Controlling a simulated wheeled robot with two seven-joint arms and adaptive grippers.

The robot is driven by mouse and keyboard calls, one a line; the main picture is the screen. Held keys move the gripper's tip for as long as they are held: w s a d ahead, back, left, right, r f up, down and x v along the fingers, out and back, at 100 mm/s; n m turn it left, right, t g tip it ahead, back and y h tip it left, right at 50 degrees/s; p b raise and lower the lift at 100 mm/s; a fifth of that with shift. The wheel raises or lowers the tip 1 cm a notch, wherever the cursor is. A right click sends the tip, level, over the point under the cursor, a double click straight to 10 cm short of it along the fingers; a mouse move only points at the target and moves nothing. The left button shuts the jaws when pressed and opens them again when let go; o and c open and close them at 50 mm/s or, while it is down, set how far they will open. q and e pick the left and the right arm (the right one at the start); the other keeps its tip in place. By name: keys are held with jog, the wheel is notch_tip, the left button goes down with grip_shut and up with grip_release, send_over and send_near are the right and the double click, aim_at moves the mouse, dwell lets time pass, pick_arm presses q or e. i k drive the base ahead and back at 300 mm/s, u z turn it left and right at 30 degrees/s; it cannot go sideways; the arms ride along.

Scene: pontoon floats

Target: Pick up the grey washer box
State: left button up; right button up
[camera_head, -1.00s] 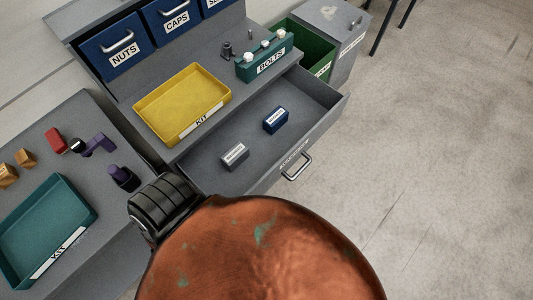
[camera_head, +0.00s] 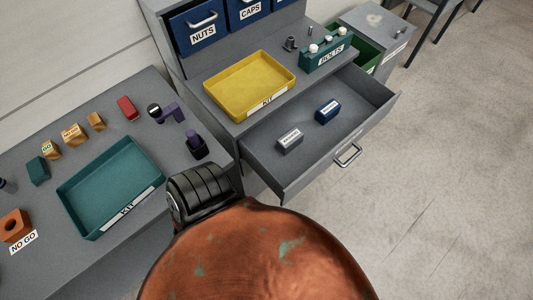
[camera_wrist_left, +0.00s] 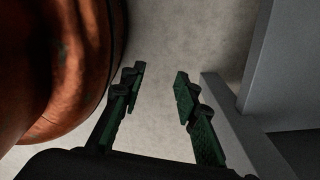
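The grey washer box (camera_head: 290,140) is a small grey block with a white label. It lies in the open drawer (camera_head: 262,160), in the drawer's left part, with a small blue box (camera_head: 328,111) to its right. In the left wrist view my left gripper (camera_wrist_left: 160,80) is open, its two green and black fingers apart with nothing between them. Pale floor shows beyond the fingers and a grey panel (camera_wrist_left: 225,100) stands to their right. The washer box does not show in the left wrist view. My right gripper is not in either view.
A yellow kit tray (camera_head: 208,91) and a green bolts rack (camera_head: 313,66) stand on the bench above the drawer. A teal kit tray (camera_head: 68,192) and several small parts are on the left table. A large copper-coloured rounded body (camera_head: 255,255) covers the bottom centre. Floor at right is clear.

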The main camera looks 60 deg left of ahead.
aim_at(288, 142)
jog(key=k, duration=1.2)
jog(key=u, duration=0.45)
jog(key=i, duration=0.7)
